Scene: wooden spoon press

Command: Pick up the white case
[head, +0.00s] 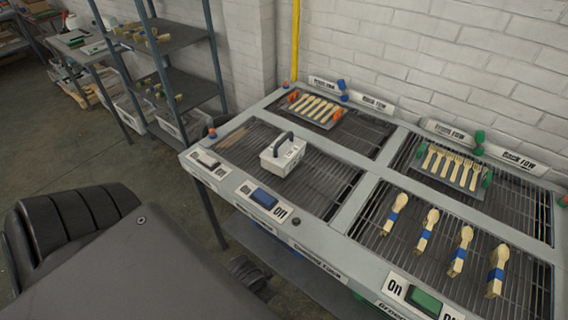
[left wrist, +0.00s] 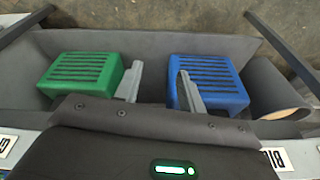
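The white case (head: 281,158) is a small box with a dark arched handle on top. It stands upright on the left dark grille of the grey workbench (head: 342,226) in the head view. No gripper touches it. My left gripper (left wrist: 159,88) shows only in the left wrist view, its two grey fingers apart with nothing between them. Beyond the fingers are a green slotted block (left wrist: 82,74) and a blue slotted block (left wrist: 212,82) in a dark tray. The white case is not visible in that view. My right gripper is in neither view.
A tray of wooden spoons (head: 314,108) lies behind the case, and another tray of spoons (head: 453,167) at the right. Several blue-banded spoon bundles (head: 425,230) lie on the front right grille. Switches, including a blue one (head: 264,198), line the front edge. Grille around the case is clear.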

